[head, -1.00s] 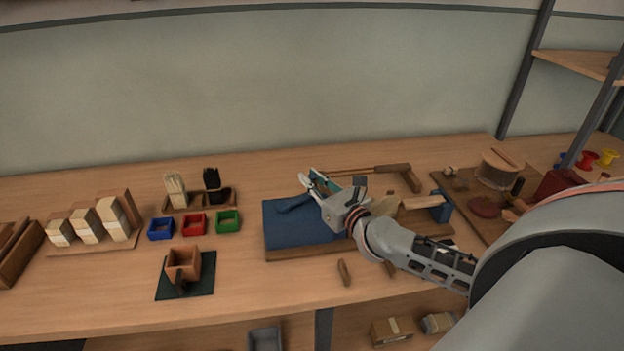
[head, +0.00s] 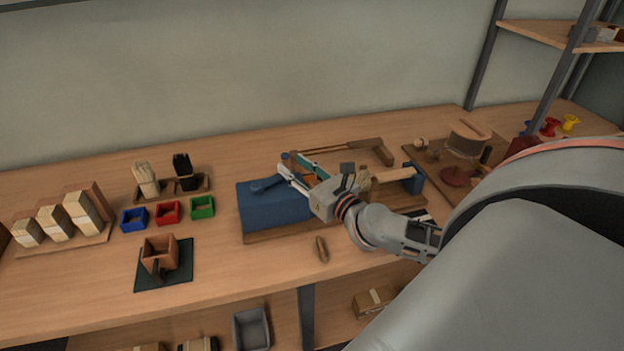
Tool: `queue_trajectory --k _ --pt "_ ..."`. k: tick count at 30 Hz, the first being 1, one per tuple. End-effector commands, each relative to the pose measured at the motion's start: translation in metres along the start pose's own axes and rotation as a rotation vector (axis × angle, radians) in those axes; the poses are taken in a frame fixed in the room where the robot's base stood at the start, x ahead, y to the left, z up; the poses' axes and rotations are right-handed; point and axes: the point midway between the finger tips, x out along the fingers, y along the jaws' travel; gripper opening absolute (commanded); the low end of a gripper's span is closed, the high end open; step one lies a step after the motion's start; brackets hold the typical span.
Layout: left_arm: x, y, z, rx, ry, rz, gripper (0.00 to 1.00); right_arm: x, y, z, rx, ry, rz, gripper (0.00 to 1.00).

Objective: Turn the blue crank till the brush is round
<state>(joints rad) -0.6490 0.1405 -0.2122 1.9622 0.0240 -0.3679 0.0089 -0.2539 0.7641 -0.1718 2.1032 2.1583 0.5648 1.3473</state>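The blue crank (head: 267,185) is a small dark blue handle lying at the top left of a blue box-shaped machine (head: 275,210) on a wooden base. The brush has a pale wooden handle (head: 396,173) lying level toward a blue post; its pale bristles (head: 364,181) are partly hidden behind my gripper. My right gripper (head: 293,172) is over the machine, its pale fingertip just right of the crank and seemingly apart from it. A teal strip beside the finger blurs the outline, so the finger gap is unclear. My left gripper is out of view.
A wooden-handled tool (head: 372,150) lies behind the machine. A small wooden peg (head: 321,249) lies in front. Blue (head: 134,219), red (head: 168,213) and green (head: 202,208) trays stand left. A brown box (head: 159,253) sits on a dark mat. My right arm covers the lower right.

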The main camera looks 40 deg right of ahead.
Motion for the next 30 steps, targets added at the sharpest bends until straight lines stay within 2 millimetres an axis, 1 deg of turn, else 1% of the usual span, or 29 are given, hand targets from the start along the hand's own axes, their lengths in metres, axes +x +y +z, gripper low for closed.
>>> queue_trajectory --k 1,6,12,18,27,28,29,30 --pt "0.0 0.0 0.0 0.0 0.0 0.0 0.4 -0.009 0.0 -0.002 0.001 0.004 0.0 0.33" --pt "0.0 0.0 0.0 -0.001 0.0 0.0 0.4 -0.036 0.0 -0.002 0.001 0.003 -0.001 0.33" --pt "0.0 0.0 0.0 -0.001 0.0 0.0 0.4 -0.059 -0.001 -0.001 0.0 0.001 -0.002 0.33" --pt "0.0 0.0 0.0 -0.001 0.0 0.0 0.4 -0.07 -0.001 0.0 0.0 0.0 -0.002 0.33" --pt "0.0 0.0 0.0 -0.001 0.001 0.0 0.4 -0.072 -0.001 0.001 0.0 -0.001 -0.002 0.33" --pt "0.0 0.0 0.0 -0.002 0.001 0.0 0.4 -0.072 -0.001 0.0 0.0 -0.001 -0.002 0.28" --pt "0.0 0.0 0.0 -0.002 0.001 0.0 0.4 -0.072 -0.001 0.0 0.0 -0.001 -0.001 0.2" --pt "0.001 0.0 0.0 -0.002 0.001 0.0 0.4 -0.072 -0.001 0.0 0.0 0.0 0.001 0.1"
